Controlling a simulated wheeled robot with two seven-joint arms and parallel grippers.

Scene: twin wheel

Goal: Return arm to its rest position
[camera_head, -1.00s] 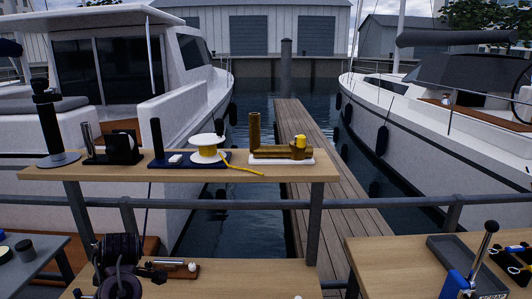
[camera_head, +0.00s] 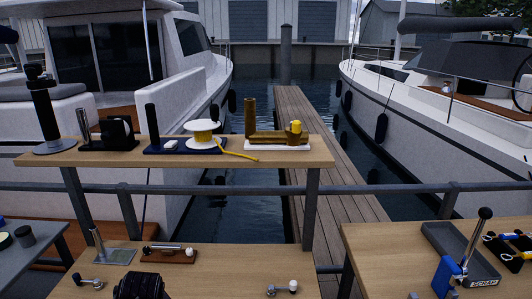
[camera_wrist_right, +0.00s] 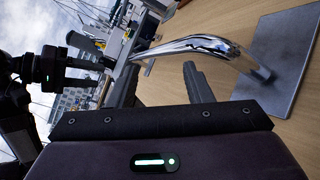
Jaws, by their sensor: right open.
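My right gripper (camera_wrist_right: 160,68) is open in the right wrist view, its two dark fingers apart with nothing held between them. A curved chrome lever (camera_wrist_right: 205,45) on a square metal plate (camera_wrist_right: 292,50) lies just beyond the fingertips. In the head view, the plate (camera_head: 113,257) with its upright chrome piece (camera_head: 97,240) sits on the front bench. A dark ribbed part of my arm (camera_head: 140,286) shows at the bottom edge there, with its fingers hidden. My left gripper is not in view.
The front bench (camera_head: 215,270) also holds a wooden block with a lever (camera_head: 168,254) and small knobbed levers (camera_head: 88,283), (camera_head: 282,288). A raised shelf (camera_head: 290,158) with several fixtures stands behind. A right bench (camera_head: 380,245) carries a grey scrap tray (camera_head: 455,245).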

